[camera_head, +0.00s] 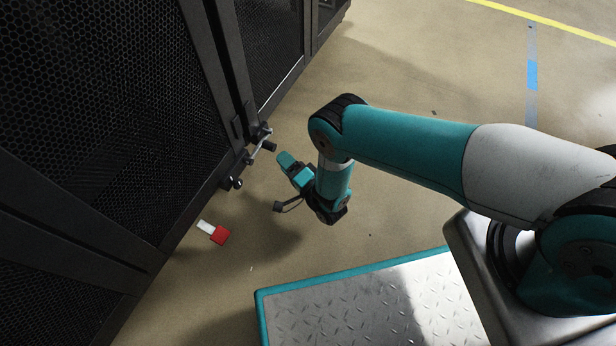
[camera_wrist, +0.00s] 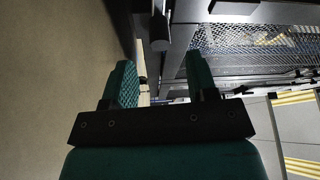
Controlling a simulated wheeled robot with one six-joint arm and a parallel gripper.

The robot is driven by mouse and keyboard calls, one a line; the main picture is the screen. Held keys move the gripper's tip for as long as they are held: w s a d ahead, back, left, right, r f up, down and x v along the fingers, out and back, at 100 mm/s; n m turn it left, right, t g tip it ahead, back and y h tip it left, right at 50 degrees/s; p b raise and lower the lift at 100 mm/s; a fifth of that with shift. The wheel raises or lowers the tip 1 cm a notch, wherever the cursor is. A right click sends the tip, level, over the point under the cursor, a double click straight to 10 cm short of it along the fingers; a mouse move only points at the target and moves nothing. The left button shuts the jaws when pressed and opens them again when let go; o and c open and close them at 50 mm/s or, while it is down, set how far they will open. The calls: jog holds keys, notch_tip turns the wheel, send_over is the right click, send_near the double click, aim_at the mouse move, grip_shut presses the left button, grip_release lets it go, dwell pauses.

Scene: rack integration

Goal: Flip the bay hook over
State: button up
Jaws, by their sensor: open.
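The bay hook (camera_head: 261,145) is a small metal bar with a dark knob, mounted on the edge of the black rack. It sticks out from the rack. My gripper (camera_head: 283,163) is close beside it on the right, apart from it in the head view. In the wrist view my gripper (camera_wrist: 161,80) shows two teal fingers spread apart with nothing between them. A dark cylinder (camera_wrist: 159,32), which looks like the hook's knob, hangs ahead of the fingers. The rest of the hook is hard to make out there.
The black rack with mesh doors (camera_head: 110,80) fills the left side. A dark round fitting (camera_head: 233,183) sits lower on its edge. A red and white tag (camera_head: 216,233) is near the rack's foot.

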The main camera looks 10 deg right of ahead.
jog(key=p+v, duration=0.3)
jog(key=v, duration=0.7)
